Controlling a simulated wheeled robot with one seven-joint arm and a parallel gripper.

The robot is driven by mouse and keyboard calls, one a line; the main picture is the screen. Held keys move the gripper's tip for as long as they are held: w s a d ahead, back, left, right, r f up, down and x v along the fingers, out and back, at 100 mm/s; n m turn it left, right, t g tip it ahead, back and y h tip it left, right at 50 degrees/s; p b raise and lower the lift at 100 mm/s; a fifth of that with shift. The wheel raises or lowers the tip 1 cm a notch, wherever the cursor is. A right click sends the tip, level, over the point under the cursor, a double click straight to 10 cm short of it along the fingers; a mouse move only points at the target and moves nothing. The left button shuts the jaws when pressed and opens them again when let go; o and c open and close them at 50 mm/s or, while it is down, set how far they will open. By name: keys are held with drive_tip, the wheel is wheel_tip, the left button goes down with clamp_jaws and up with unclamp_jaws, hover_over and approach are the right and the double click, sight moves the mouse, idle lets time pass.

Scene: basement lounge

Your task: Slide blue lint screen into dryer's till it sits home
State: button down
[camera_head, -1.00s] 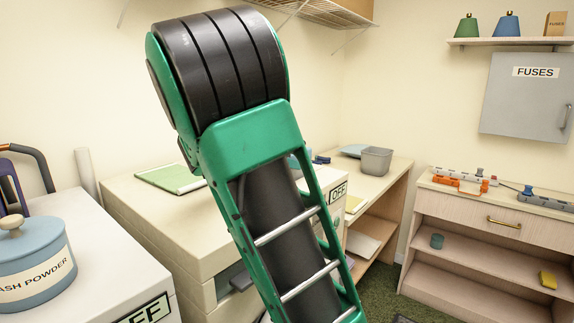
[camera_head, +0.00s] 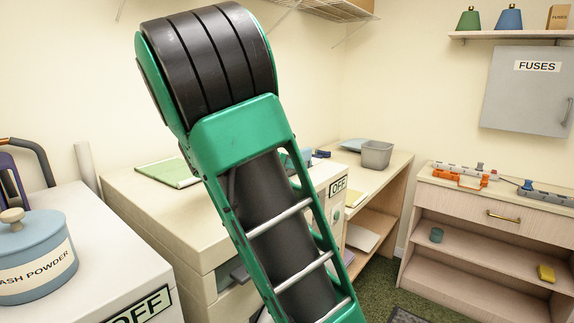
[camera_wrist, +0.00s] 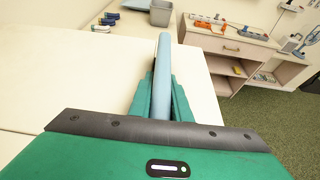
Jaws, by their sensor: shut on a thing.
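In the wrist view my gripper (camera_wrist: 163,100) is shut on a blue, narrow piece, the lint screen (camera_wrist: 163,70), seen nearly edge-on and pointing away from me. Its far end rises above the fingertips; its lower part is hidden between the green fingers. A pale machine, seemingly the dryer (camera_head: 150,215), stands mid-left in the head view, with an OFF label on its right side. In the wrist view a pale surface lies beneath and beside the gripper. I cannot see a slot, or tell whether the screen touches the machine. My arm hides my gripper in the head view.
A green-edged board (camera_head: 172,173) lies on the machine. A blue powder tub (camera_head: 38,255) stands on the white machine at left. Behind are a counter with a grey bin (camera_head: 376,155) and a low shelf unit (camera_head: 480,245). Green floor is open at right.

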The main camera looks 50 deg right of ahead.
drive_tip(key=c, duration=1.6)
unclamp_jaws()
drive_tip(key=shift+o, duration=0.2)
drive_tip(key=v, duration=1)
drive_tip(key=shift+w+a, duration=0.15)
drive_tip(key=shift+a, duration=0.15)
